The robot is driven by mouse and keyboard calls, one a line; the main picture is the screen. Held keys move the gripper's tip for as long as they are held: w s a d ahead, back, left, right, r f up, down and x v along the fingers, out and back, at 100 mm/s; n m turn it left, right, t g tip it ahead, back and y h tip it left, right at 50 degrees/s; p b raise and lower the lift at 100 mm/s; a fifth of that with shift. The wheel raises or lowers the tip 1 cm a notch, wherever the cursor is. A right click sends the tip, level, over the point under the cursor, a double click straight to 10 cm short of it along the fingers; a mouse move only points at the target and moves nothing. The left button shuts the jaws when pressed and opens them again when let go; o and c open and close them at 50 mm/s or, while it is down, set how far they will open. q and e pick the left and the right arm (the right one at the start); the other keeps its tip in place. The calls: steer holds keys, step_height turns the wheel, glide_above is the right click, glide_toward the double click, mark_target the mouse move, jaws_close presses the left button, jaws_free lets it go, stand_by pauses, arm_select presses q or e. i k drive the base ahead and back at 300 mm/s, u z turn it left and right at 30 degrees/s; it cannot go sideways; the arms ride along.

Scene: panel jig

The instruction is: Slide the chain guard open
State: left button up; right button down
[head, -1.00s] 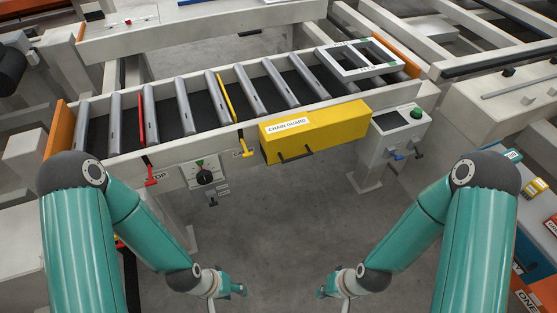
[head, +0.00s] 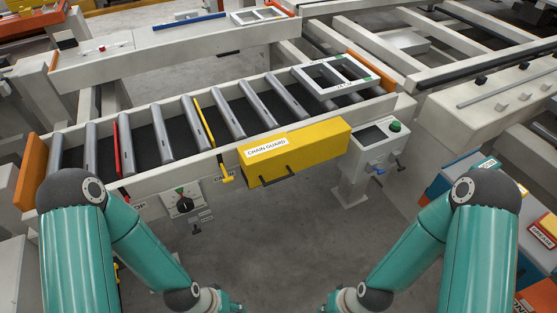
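The chain guard (head: 310,150) is a long yellow box cover with a white "CHAIN GUARD" label, on the near side rail of the roller conveyor (head: 140,178). A dark bar handle (head: 290,172) runs along its lower front. What lies behind the guard is hidden. My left gripper (head: 236,308) is at the bottom edge, mostly cut off, below and well apart from the guard. My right gripper (head: 328,307) is also at the bottom edge, mostly cut off and apart from the guard. Whether either is open or shut does not show.
A control box (head: 376,148) with a green button stands just right of the guard. A yellow lever (head: 225,175) and a dial panel (head: 184,201) are to its left. A white frame (head: 313,78) lies on the rollers. Open floor (head: 270,235) lies between guard and grippers.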

mark_target(273, 159)
steer(key=z, duration=0.05)
steer(key=i, duration=0.7)
steer(key=u, duration=2.6)
steer(key=i, duration=0.1)
steer(key=z, duration=3.45)
steer(key=k, duration=0.65)
steer(key=u, duration=0.55)
steer(key=i, duration=0.45)
